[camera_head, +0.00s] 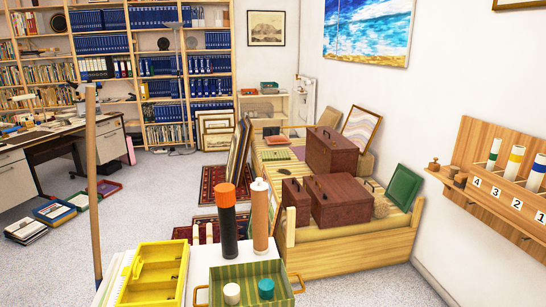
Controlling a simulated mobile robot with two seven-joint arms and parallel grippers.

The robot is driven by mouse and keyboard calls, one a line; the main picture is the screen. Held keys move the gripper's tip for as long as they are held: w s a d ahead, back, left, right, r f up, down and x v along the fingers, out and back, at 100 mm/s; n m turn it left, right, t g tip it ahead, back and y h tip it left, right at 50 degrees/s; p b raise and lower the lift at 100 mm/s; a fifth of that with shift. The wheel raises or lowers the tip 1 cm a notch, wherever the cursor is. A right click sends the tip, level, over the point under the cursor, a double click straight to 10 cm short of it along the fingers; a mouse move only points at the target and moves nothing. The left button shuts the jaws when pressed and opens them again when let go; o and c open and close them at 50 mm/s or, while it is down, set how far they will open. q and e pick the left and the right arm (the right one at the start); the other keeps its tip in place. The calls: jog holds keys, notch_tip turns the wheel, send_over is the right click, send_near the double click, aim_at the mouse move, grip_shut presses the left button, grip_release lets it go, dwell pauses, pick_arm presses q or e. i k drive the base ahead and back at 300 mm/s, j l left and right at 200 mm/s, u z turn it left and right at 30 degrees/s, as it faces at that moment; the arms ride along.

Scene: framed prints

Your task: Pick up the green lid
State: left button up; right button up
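I see no object that is plainly a green lid. A dark green, square, rimmed panel (404,187) leans at the right end of the low wooden bench, by the wall. A small teal round piece (266,288) sits in a green striped tray (246,271) near the bottom edge. I cannot tell which of these is the lid. Neither of my grippers is in view.
A white table (204,262) in front holds the tray, a yellow case (155,274) and two tall cylinders (227,222). Brown boxes (340,200) crowd the wooden bench (350,250). An upright pole (91,180) stands left. Grey floor (50,270) is open at left.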

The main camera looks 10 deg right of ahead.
aim_at(267, 155)
jog(key=i+j+u, duration=0.1)
jog(key=j+u, duration=0.15)
jog(key=j, duration=0.15)
jog(key=i+j+u, duration=0.1)
jog(key=j+u, duration=0.15)
jog(key=j, duration=0.15)
jog(key=i+j+u, duration=0.15)
jog(key=j+u, duration=0.15)
jog(key=i+j+u, duration=0.2)
jog(key=j+u, duration=0.25)
jog(key=i+j+u, duration=0.3)
jog(key=u, duration=0.15)
jog(key=i+j+u, duration=0.2)
jog(key=i, duration=0.35)
jog(key=i+j+u, duration=0.25)
jog(key=i, duration=0.3)
jog(key=i+z, duration=0.45)
jog(key=i, duration=0.15)
jog(key=i+j+z, duration=0.1)
jog(key=i+z, duration=0.3)
jog(key=i, duration=0.15)
jog(key=i+l+z, duration=0.1)
jog(key=i+z, duration=0.35)
jog(key=i, duration=0.15)
jog(key=i+j+z, duration=0.1)
jog(key=i+z, duration=0.6)
jog(key=i, duration=0.45)
jog(key=i+j+z, duration=0.1)
jog(key=i+z, duration=0.15)
jog(key=i, duration=0.45)
